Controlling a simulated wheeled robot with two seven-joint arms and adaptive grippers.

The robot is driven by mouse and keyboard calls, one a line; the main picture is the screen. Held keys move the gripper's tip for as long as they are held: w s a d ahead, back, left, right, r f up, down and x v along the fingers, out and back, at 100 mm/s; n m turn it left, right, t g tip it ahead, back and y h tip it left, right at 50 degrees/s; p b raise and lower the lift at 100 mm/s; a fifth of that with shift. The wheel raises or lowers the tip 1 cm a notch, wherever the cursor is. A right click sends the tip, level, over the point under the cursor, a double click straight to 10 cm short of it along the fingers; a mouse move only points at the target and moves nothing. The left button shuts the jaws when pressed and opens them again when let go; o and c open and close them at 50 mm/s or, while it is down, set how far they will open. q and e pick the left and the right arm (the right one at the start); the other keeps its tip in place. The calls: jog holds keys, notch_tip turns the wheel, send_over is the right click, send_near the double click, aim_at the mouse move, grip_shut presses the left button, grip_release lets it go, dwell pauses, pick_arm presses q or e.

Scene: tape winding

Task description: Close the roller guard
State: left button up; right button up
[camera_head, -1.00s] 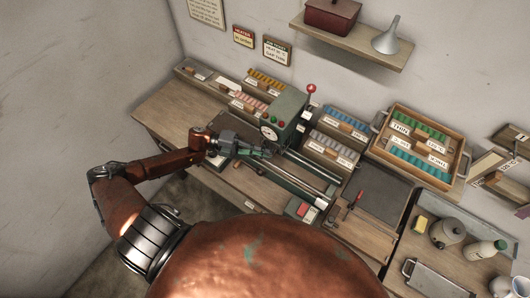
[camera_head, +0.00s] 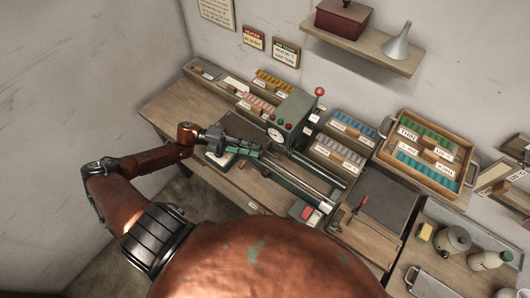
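The green winding machine (camera_head: 292,112) stands on the bench, with a round dial on its front and a red-knobbed lever at its side. Its metal rails (camera_head: 305,178) run toward the lower right. My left gripper (camera_head: 255,153) is at the left end of the rails, in front of the machine's dial side. Its fingers overlap greenish parts there. I cannot make out the roller guard as a separate part or whether the fingers touch it. The finger gap is too small to read. My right gripper is not in view.
A red switch box (camera_head: 303,212) sits at the front end of the rails. A dark mat (camera_head: 388,195) lies right of the machine. Racks of colored rolls stand behind, with a wooden tray (camera_head: 425,148) at the right. A small white-faced device (camera_head: 220,158) sits below my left wrist.

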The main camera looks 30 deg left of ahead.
pick_arm(q)
jog(key=shift+v, duration=2.25)
